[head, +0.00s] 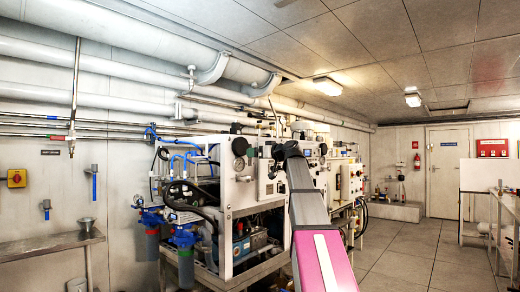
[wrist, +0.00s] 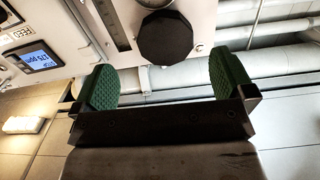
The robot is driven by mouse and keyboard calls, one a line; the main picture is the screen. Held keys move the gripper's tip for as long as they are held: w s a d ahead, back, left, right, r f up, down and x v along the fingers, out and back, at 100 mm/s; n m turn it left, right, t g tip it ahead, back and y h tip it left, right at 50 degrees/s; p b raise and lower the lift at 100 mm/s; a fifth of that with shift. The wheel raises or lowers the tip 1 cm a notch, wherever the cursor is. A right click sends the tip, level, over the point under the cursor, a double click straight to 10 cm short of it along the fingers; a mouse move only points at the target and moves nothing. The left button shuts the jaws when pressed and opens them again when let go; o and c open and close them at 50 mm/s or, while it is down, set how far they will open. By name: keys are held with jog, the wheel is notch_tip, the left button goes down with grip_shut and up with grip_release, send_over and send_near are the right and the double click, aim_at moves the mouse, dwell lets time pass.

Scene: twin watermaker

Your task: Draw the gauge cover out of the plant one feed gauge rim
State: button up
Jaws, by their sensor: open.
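A dark, many-sided round cover (wrist: 165,37) sits on the white panel in the wrist view, and it looks like the gauge cover. My gripper (wrist: 167,70) is open, with its green ribbed pads wide apart and nothing between them. The cover lies beyond the pads and roughly centred between them, apart from both. In the head view my gripper (head: 278,152) is small and dark at the front of the plant, and its jaws are hard to make out. The gauge rim behind the cover is hidden.
A blue-lit ppm display (wrist: 37,57) and a slotted scale (wrist: 110,24) are on the panel near the cover. In the head view, dark round gauges (head: 239,146) are on the white plant frame. Blue filter housings (head: 184,250) stand lower left. The floor (head: 420,250) is clear at right.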

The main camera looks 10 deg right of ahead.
aim_at(242, 148)
jog(key=w+a+r, duration=0.1)
jog(key=w+a, duration=0.3)
jog(key=w, duration=0.1)
jog(key=w+a+r, duration=0.1)
jog(key=w+a, duration=0.1)
jog(key=w, duration=0.1)
jog(key=shift+w+r, duration=0.15)
jog(key=shift+r, duration=0.15)
jog(key=c, duration=0.7)
jog(key=shift+o, duration=0.2)
jog(key=shift+v, duration=2.05)
